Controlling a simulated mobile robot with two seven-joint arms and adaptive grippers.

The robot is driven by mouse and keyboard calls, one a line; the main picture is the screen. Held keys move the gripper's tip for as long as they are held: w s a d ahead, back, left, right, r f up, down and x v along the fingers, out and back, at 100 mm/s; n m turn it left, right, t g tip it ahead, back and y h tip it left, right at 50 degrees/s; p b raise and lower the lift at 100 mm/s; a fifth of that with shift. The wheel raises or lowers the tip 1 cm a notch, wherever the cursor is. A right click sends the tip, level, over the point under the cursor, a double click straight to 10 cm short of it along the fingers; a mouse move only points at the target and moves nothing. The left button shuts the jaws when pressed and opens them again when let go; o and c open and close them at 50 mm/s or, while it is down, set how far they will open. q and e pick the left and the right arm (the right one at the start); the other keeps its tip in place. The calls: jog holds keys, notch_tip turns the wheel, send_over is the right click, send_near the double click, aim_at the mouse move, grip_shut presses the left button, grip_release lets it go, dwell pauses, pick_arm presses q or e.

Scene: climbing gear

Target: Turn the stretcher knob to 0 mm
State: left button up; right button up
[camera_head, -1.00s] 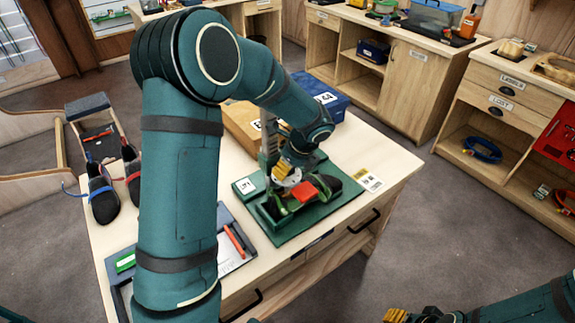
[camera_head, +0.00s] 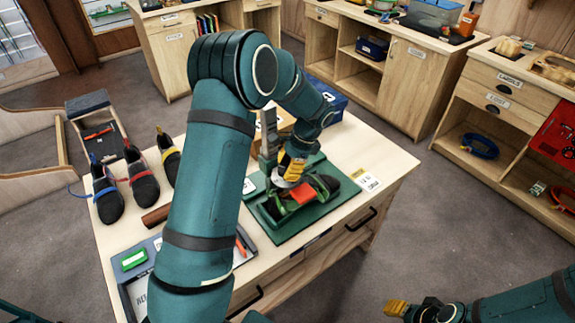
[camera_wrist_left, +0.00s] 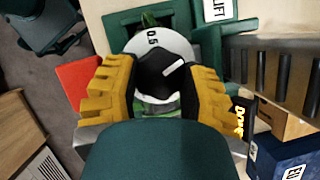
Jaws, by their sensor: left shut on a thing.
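The stretcher (camera_head: 303,241) is a green plate with a dark shoe (camera_head: 327,186) and a red block (camera_head: 302,194) on it. Its knob is black with a white pointer line (camera_wrist_left: 172,69), over a white dial (camera_wrist_left: 180,44) bearing the figures 0 and 5. In the left wrist view the line slants up and right. My left gripper (camera_head: 291,168) is shut on the knob from above, its yellow fingers on either side. The wrist hides part of the dial. My right gripper (camera_head: 396,308) is at the bottom right, away from the table; its jaw gap is unclear.
Several climbing shoes (camera_head: 142,184) stand at the table's left. A tray (camera_head: 133,288) with a green piece lies at the front left. A blue box (camera_head: 327,97) stands behind the stretcher. Cabinets line the back and right. Open floor lies right of the table.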

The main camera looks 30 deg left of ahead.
pick_arm(q)
jog(key=shift+n+g+h+p, duration=0.4)
jog(key=shift+n+h, duration=0.2)
jog(key=shift+n, duration=1.2)
jog(key=o, duration=1.3)
jog(key=shift+c, duration=0.2)
jog(key=shift+w+a+r, duration=0.1)
jog(key=shift+r, duration=0.05)
jog(key=shift+w+r, duration=0.1)
jog(key=shift+r, duration=0.05)
jog(key=v, duration=0.7)
jog(key=shift+d+r, duration=0.2)
